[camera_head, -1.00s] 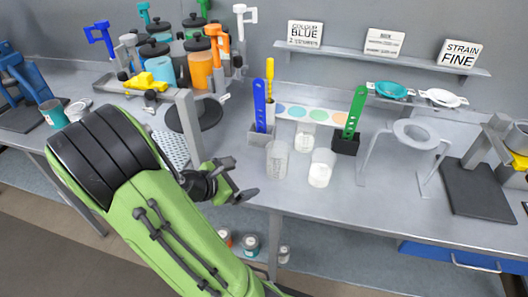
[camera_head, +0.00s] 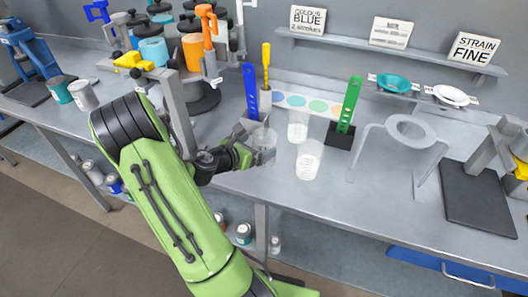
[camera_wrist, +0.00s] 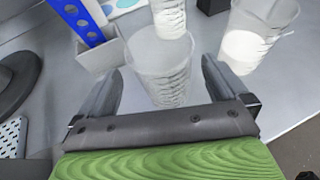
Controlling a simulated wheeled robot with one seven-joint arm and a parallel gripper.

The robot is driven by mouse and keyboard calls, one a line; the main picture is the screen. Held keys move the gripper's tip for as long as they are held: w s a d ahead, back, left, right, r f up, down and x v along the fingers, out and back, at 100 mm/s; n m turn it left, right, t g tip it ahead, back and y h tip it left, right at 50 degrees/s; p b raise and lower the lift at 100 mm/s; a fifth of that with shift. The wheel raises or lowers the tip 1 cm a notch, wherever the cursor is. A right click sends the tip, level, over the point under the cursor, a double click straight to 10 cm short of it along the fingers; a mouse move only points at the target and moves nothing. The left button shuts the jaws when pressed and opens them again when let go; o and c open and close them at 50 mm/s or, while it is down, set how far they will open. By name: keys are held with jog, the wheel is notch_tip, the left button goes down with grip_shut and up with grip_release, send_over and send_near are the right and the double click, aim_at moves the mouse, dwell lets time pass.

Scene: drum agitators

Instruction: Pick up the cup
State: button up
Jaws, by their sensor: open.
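A clear cup (camera_head: 264,143) stands on the grey bench, at the left of a group of clear cups. My gripper (camera_head: 256,141) is at this cup, and its fingers partly cover it in the head view. In the wrist view the cup (camera_wrist: 160,68) looks empty and lies between my two open, spread fingers (camera_wrist: 160,88). Two more clear cups stand close by: one behind (camera_head: 298,126) and one to the right (camera_head: 308,160). Both show white contents in the wrist view. The task does not say which cup it means.
A blue strip in a grey holder (camera_head: 250,90) stands just behind the cup. A green strip in a black block (camera_head: 347,110) and a ring stand (camera_head: 410,130) are to the right. A grey post (camera_head: 180,110) rises beside my arm. The bench's front edge is near.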

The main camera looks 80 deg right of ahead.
aim_at(271, 140)
jog(key=x, duration=0.4)
jog(key=shift+s+d+f, duration=0.1)
jog(key=shift+s+d, duration=0.1)
jog(key=shift+s, duration=0.05)
jog(key=shift+a, duration=0.1)
jog(key=shift+c, duration=0.8)
jog(key=c, duration=0.7)
